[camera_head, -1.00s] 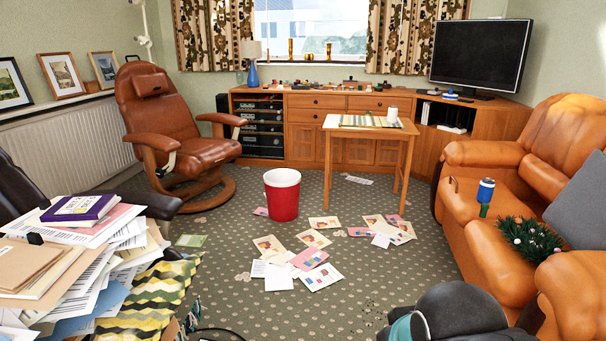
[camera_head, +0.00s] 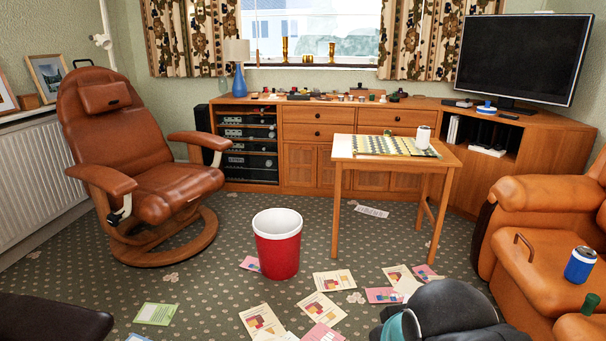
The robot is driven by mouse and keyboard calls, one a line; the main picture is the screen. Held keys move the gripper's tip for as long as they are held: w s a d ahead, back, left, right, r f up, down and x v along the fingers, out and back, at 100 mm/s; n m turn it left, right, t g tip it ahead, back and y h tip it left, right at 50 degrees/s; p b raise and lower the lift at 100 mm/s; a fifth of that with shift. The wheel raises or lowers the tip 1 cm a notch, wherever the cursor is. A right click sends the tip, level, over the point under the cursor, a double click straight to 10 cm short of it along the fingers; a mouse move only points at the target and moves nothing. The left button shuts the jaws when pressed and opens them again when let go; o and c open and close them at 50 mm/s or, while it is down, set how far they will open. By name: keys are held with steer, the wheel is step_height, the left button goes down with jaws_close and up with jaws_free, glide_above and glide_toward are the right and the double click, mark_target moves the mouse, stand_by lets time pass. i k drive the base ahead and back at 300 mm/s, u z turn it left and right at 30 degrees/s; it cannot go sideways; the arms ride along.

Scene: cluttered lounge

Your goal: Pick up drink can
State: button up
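A blue and white drink can (camera_head: 580,265) stands upright on the orange leather sofa (camera_head: 535,262) at the right edge. A second, pale can-like object (camera_head: 423,137) stands upright on the small wooden table (camera_head: 345,155); its label is too small to read. The black and teal rounded part at the bottom centre looks like my own arm. My gripper's fingers are not visible, so I cannot see whether it holds anything.
A red bin (camera_head: 277,248) stands mid-floor, with scattered papers (camera_head: 320,307) in front of it. A brown recliner (camera_head: 145,165) stands at left. A green object (camera_head: 590,303) is near the blue can. Carpet between recliner and bin is clear.

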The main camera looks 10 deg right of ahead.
mark_target(422, 139)
steer(key=i, duration=2.75)
steer(key=z, duration=1.2)
steer(key=i, duration=0.5)
steer(key=u, duration=0.05)
